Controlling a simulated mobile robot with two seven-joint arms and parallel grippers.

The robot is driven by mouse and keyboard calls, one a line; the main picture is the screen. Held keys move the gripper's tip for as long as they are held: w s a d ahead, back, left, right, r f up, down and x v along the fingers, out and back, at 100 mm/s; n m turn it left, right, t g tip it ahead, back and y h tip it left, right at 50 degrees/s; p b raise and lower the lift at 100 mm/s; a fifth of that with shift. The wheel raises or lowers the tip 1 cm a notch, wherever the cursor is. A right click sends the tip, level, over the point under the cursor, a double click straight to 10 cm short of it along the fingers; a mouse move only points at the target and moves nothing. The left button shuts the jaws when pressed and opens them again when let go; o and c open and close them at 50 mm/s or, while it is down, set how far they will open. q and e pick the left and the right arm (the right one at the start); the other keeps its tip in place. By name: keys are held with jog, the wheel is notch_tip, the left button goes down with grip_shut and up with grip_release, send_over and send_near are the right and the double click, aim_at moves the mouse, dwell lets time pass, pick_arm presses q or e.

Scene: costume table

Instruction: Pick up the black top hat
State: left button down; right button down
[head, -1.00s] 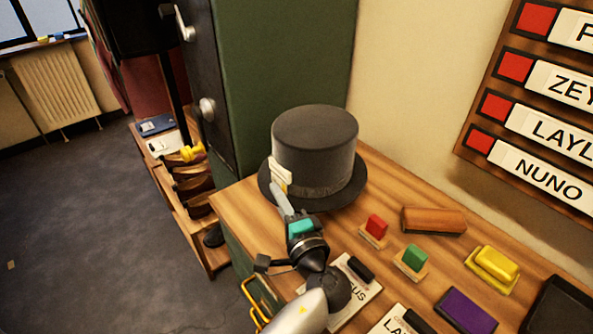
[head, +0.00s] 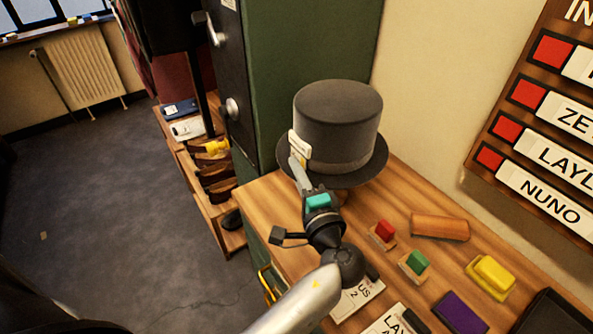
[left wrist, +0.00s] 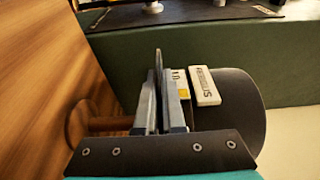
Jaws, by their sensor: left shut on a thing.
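The black top hat (head: 337,118) is upright, its brim above the wooden table (head: 262,205). My left gripper (head: 299,168) is shut on the near-left side of the hat, beside a pale tag (head: 300,146). In the left wrist view the shut fingers (left wrist: 161,95) are in front of the dark hat (left wrist: 237,112), and a white lettered tag (left wrist: 205,86) is next to them. A brown wooden stand (left wrist: 85,124) with a round base and stem shows below the hat there; the fingers hide where the stem ends. My right gripper is not in view.
A green cabinet (head: 300,55) stands behind and left of the hat. A name board (head: 540,150) hangs on the wall.

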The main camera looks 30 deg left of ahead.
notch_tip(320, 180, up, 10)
jog(key=p, duration=0.9)
jog(key=shift+p, duration=0.3)
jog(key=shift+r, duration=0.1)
